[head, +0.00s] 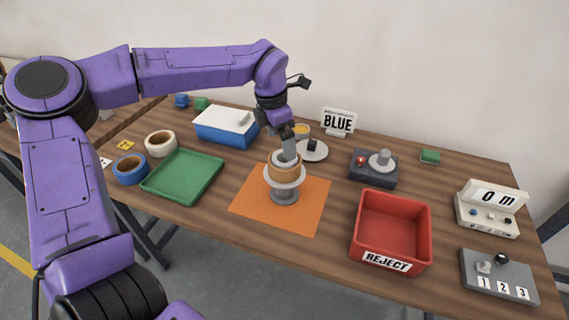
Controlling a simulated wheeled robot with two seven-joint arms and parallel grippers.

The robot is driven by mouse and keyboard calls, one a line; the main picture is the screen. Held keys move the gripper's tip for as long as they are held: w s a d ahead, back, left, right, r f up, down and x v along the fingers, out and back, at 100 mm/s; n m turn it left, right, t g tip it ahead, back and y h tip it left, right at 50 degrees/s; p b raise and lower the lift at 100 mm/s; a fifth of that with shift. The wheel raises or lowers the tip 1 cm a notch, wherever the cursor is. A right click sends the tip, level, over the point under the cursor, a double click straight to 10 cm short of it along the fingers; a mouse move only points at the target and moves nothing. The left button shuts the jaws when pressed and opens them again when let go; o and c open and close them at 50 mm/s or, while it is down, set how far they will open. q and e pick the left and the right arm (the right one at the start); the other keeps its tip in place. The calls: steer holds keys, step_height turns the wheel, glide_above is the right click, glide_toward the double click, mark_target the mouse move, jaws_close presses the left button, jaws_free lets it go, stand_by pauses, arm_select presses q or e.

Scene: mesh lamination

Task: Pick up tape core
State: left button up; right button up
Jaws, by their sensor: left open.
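A tan ring that looks like the tape core (283,172) sits on a grey and white round stand (285,193) over an orange mat (250,208). My left gripper (287,155) points down from above, with its fingers at the top of the ring. It is open; the fingers overlap the ring's opening in this view, and I cannot tell whether they touch it. My right gripper is out of view.
A green tray (183,176) lies left of the mat and a red REJECT bin (392,228) right of it. Grey and white control boxes (497,278) line the right.

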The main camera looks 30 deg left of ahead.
arm_select(q)
steer(key=f, duration=0.1)
steer(key=f+p, duration=0.1)
steer(key=f, duration=0.1)
steer(key=w+f, duration=0.1)
steer(key=f, duration=0.1)
steer(key=shift+d+f+p, duration=0.25)
steer(key=shift+p, duration=0.15)
steer(key=shift+f, duration=0.35)
steer(key=c, duration=0.7)
steer(key=shift+r, duration=0.1)
